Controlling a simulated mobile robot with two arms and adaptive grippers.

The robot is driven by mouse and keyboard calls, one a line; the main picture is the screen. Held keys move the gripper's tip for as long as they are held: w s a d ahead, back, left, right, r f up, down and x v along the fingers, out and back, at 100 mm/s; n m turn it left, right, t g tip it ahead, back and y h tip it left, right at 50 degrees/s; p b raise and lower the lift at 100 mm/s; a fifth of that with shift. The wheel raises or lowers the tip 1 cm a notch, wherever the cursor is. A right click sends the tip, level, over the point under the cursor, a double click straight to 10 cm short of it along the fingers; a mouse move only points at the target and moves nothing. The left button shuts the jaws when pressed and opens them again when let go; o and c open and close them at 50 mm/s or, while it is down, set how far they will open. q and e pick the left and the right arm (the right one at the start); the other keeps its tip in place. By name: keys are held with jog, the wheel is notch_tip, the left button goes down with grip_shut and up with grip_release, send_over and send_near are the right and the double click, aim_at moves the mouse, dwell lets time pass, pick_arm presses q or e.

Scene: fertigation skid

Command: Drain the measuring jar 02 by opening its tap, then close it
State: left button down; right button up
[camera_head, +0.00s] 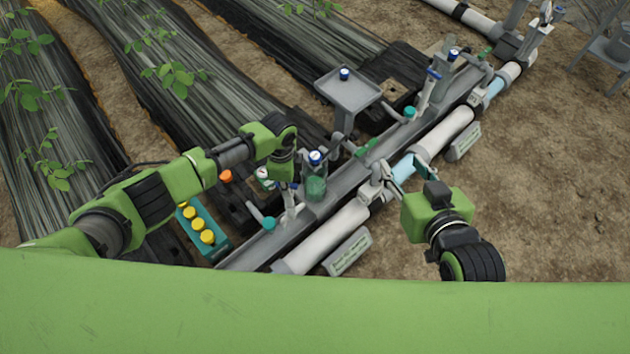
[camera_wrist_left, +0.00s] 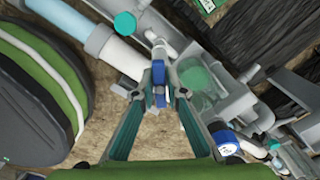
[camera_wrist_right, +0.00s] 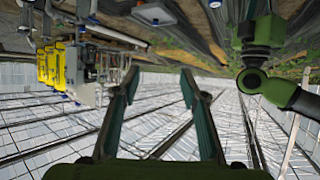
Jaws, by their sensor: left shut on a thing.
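A clear jar (camera_head: 316,187) with green liquid stands on the grey skid rail; it also shows in the left wrist view (camera_wrist_left: 198,84). Its label cannot be read. Beside it is a pale upright pipe (camera_head: 290,207) with a blue handle (camera_wrist_left: 158,92). My left gripper (camera_head: 284,187) is shut on this blue handle, just left of the jar; its fingers meet there in the left wrist view (camera_wrist_left: 160,78). My right gripper (camera_head: 390,182) is right of the jar, over the pipe side of the skid. Its fingers are apart and empty in the right wrist view (camera_wrist_right: 160,82).
A blue-capped bottle (camera_head: 344,74) stands on a grey raised tray (camera_head: 348,95). A teal crate (camera_head: 205,232) with yellow-capped bottles lies left of the skid. A second pipe with a blue handle (camera_head: 433,75) stands further along. A long white pipe (camera_head: 325,237) runs along the front; bare soil lies to the right.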

pick_arm(q)
jog(key=n+p, duration=0.2)
jog(key=n, duration=0.1)
jog(key=n+p, duration=0.1)
jog(key=n, duration=0.1)
jog(key=shift+n, duration=0.3)
jog(key=shift+r+n+p, duration=0.2)
jog(key=shift+n+p, duration=0.5)
jog(key=shift+n, duration=0.3)
jog(key=shift+s+n+p, duration=0.1)
jog(key=shift+n+p, duration=0.25)
jog(key=shift+n, duration=0.45)
jog(key=shift+f+n, duration=0.2)
jog(key=shift+n, duration=0.7)
pick_arm(e)
jog(key=s+d+f+g+h, duration=0.1)
jog(key=s+d+f+g, duration=0.1)
jog(key=s, duration=0.6)
jog(key=s+d+f+g+h, duration=0.1)
jog(key=s+d+f+g, duration=0.2)
jog(key=s+f+g, duration=0.2)
jog(key=s+g, duration=0.1)
jog(key=s, duration=0.1)
jog(key=shift+s+d+f+g, duration=0.15)
jog(key=shift+s+f+g, duration=0.1)
jog(key=shift+s+g, duration=0.15)
